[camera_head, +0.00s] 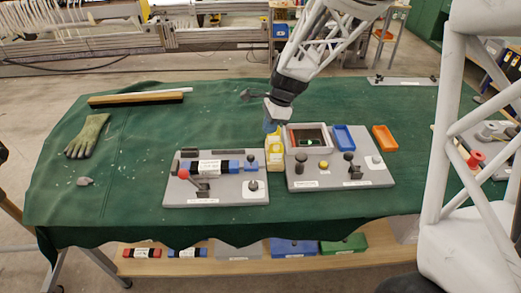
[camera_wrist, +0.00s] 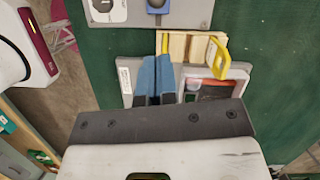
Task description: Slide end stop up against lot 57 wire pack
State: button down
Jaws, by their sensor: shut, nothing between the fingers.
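A wire pack with blue ends and a white label (camera_head: 209,168) lies across the left grey fixture plate (camera_head: 225,199). The label is too small to read for a lot number. Dark and blue blocks sit at its ends; I cannot tell which part is the end stop or whether it touches the pack. My gripper (camera_head: 270,127) is above and right of this plate, near a yellow-and-wood holder (camera_head: 274,152). Its blue fingers (camera_wrist: 156,72) are shut together and empty in the wrist view. The pack is not clearly visible there.
A red-knobbed lever (camera_head: 184,174) stands on the left plate. An orange tray (camera_head: 384,138) is farther right. A glove (camera_head: 87,136) and brush (camera_head: 135,98) lie left. Green cloth is clear in front.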

jog(key=shift+f, duration=0.15)
jog(key=shift+x, duration=4.9)
jog(key=shift+a, duration=1.5)
jog(key=v, duration=1)
jog(key=c, duration=1.8)
grip_release()
